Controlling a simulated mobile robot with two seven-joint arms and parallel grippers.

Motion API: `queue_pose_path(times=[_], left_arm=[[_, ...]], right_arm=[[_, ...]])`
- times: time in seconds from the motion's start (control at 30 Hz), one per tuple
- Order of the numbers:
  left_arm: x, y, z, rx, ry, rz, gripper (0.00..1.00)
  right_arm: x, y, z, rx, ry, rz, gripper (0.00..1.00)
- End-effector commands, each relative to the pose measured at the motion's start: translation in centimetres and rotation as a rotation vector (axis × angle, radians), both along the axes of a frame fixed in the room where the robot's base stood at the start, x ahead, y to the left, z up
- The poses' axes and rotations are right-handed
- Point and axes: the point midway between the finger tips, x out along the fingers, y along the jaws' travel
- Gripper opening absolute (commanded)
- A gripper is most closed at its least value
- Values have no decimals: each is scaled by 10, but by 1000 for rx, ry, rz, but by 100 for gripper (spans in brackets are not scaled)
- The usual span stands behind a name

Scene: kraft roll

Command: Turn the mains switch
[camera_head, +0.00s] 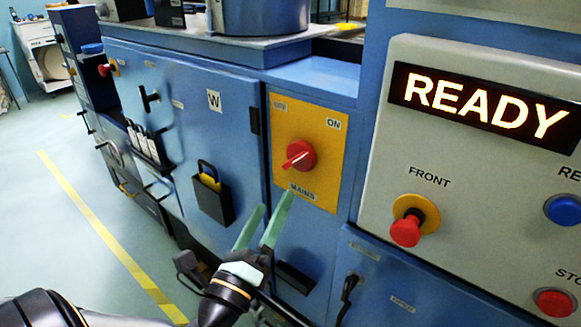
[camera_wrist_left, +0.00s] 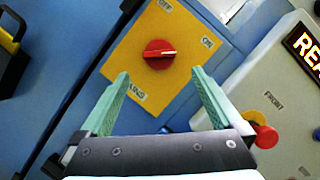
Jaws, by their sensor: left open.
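The mains switch is a red rotary knob (camera_head: 299,155) with a raised grip bar and a pale line along it. It sits on a yellow plate (camera_head: 328,168) labelled OFF at upper left, ON at upper right and MAINS below. The bar slants in the head view; I cannot tell which label it marks. My left gripper (camera_head: 275,200) is open and empty, below and in front of the plate, apart from the knob. In the left wrist view, the knob (camera_wrist_left: 159,54) lies just beyond the gap between the green fingertips (camera_wrist_left: 160,73). My right gripper is not in view.
To the right, a grey panel holds a lit READY display (camera_head: 480,102), a red FRONT button (camera_head: 406,231) and a blue button (camera_head: 563,210). A blue cabinet door (camera_head: 180,100) with a black holder and padlock (camera_head: 209,180) is left of the plate. Open floor lies at left.

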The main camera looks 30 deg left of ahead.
Motion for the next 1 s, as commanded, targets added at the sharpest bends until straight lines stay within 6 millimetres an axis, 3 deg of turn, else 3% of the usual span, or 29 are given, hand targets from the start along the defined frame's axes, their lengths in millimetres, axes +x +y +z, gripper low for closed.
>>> queue_pose_path(times=[0.5, 0.7, 1.0], left_arm=[[80, 17, 24, -1, -2, 1, 100], [93, 20, 27, -2, 0, -1, 100], [95, 20, 26, -2, 2, -1, 100]], right_arm=[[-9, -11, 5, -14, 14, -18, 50], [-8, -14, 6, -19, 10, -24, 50], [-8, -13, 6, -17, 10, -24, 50]])
